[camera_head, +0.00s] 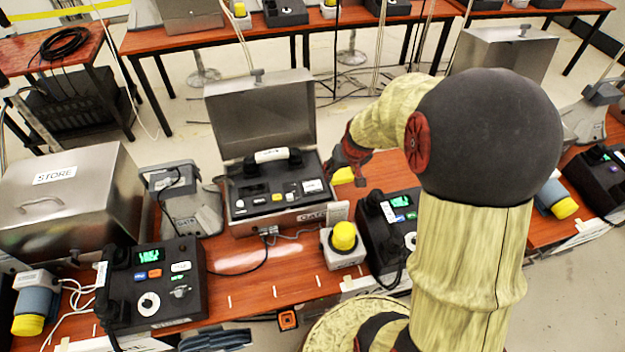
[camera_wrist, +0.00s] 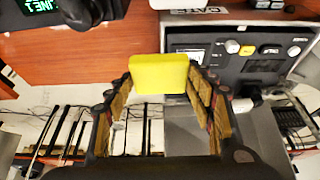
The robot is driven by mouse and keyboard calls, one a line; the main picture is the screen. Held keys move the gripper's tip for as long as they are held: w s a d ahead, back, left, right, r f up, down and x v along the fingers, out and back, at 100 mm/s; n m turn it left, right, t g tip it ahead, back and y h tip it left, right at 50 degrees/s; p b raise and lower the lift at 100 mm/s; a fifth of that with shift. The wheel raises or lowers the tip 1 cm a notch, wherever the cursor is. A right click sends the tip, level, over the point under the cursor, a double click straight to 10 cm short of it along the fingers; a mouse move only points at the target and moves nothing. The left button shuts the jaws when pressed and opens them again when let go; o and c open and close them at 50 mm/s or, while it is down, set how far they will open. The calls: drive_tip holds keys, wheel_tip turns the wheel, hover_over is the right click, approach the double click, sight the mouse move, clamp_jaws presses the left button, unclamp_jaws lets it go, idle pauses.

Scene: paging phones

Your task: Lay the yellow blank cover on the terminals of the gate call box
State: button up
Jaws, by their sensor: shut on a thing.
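My gripper (camera_wrist: 163,95) is shut on the yellow blank cover (camera_wrist: 160,73), which sits between the two fingertips in the wrist view. In the head view the cover (camera_head: 343,176) shows just below my gripper (camera_head: 345,165), to the right of the open gate call box. I cannot make out the terminals clearly. The cover is apart from the box.
A yellow-domed unit (camera_head: 343,236) stands right of the gate box. Dark desk phones (camera_head: 172,284) stand at the left and right. A metal STORE box (camera_head: 65,205) stands at the far left. Cables lie on the wooden table (camera_head: 262,296), whose front strip is partly clear.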

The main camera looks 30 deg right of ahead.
drive_tip(key=w+a+f+b, duration=0.1)
drive_tip(key=w+a+f, duration=0.2)
drive_tip(key=w+f, duration=0.15)
drive_tip(key=b, duration=0.2)
approach(312, 183)
drive_tip(key=shift+w+d+f, duration=0.4)
drive_tip(key=shift+w+f, duration=0.4)
drive_tip(key=shift+w+a+f, duration=0.1)
drive_tip(key=shift+w+f, duration=0.05)
drive_tip(key=shift+f, duration=0.15)
drive_tip(key=shift+w+f+b, duration=0.2)
drive_tip(key=shift+f+b, duration=0.15)
drive_tip(key=shift+f, duration=1.25)
drive_tip(key=shift+f, duration=0.1)
drive_tip(key=o, duration=1.1)
drive_tip(key=shift+o, duration=0.3)
